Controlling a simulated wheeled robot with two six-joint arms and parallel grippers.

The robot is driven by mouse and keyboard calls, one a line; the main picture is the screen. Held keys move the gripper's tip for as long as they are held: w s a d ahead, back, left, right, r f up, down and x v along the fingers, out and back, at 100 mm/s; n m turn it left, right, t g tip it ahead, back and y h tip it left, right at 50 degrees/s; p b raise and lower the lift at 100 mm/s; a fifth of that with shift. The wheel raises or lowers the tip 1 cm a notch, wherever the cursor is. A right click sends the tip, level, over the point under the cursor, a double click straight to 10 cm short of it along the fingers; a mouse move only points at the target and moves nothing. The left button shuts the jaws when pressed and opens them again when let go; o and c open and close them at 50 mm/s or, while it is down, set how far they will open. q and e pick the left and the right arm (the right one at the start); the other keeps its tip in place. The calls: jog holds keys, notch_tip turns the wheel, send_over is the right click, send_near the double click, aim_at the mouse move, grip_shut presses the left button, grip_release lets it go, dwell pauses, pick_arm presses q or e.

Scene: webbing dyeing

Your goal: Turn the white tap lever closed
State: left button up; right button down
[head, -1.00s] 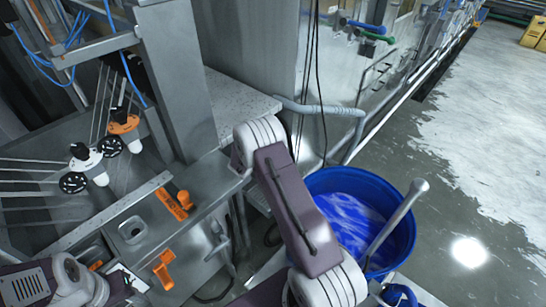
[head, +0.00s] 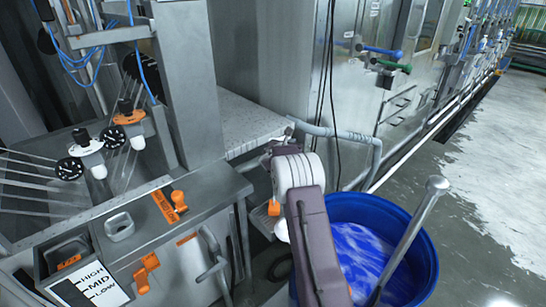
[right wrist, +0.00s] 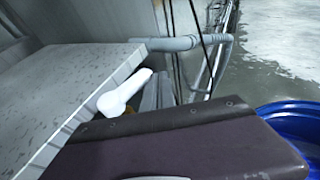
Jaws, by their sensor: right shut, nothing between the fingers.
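A white lever-like piece (right wrist: 124,94), which looks like the tap lever, shows in the right wrist view beside the edge of the speckled slab. It has a rounded near end and a narrower arm slanting up to the right. In the head view my right arm hides most of this area. My right gripper (head: 266,160) is by the slab's front right corner, mostly hidden behind its own wrist; it is shut and empty. I cannot tell whether it touches the lever. My left gripper is out of view.
The speckled slab (head: 236,118) lies left of my right arm, with a grey pipe (head: 345,134) behind. A blue tub (head: 428,262) with blue liquid and a grey pole stands to the right. Orange handles (head: 179,201) and a HIGH/MID/LOW sign (head: 92,288) are at left.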

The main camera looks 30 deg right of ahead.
jog(key=shift+w+d, duration=0.5)
jog(key=shift+w, duration=0.15)
dwell(0.5)
